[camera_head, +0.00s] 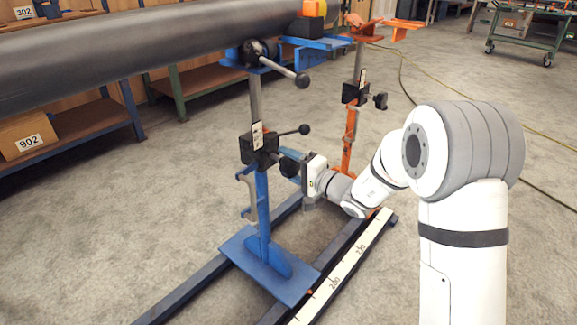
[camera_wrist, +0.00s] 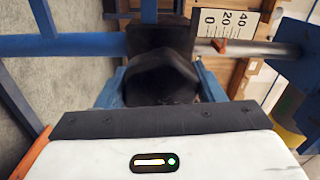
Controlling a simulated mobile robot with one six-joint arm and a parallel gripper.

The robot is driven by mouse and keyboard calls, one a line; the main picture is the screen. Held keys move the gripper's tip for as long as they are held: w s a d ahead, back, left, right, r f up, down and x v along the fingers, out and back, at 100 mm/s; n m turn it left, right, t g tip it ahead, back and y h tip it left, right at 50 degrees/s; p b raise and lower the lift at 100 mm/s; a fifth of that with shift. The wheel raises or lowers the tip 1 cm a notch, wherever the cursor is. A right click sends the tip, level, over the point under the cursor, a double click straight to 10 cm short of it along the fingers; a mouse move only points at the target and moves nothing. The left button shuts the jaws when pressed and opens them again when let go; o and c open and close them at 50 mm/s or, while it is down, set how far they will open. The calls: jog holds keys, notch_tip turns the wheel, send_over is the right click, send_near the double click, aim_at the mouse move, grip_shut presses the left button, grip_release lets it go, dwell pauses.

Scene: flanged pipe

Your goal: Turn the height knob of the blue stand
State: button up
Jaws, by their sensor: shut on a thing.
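The blue stand (camera_head: 263,210) stands upright in the middle of the head view, its post rising to a roller head under the dark pipe (camera_head: 150,40). A black clamp block (camera_head: 260,152) sits on the post, with a small white scale plate (camera_head: 257,134). The scale plate shows in the wrist view (camera_wrist: 226,20) too, with a reddish pointer. My gripper (camera_head: 292,168) reaches the block from the right. Its blue fingers are shut on the black height knob (camera_wrist: 163,75), one on each side in the wrist view. In the head view the gripper partly hides the knob.
An orange stand (camera_head: 350,120) stands behind. Dark floor rails and a ruler strip (camera_head: 340,272) lie below. Shelves (camera_head: 75,125) line the back left.

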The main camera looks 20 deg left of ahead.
aim_at(296, 166)
jog(key=shift+d, duration=0.1)
jog(key=o, duration=1)
jog(key=p+v, duration=0.2)
jog(key=v, duration=0.4)
jog(key=shift+d, duration=0.2)
jog(key=shift+s+d, duration=0.35)
jog(key=shift+d, duration=0.2)
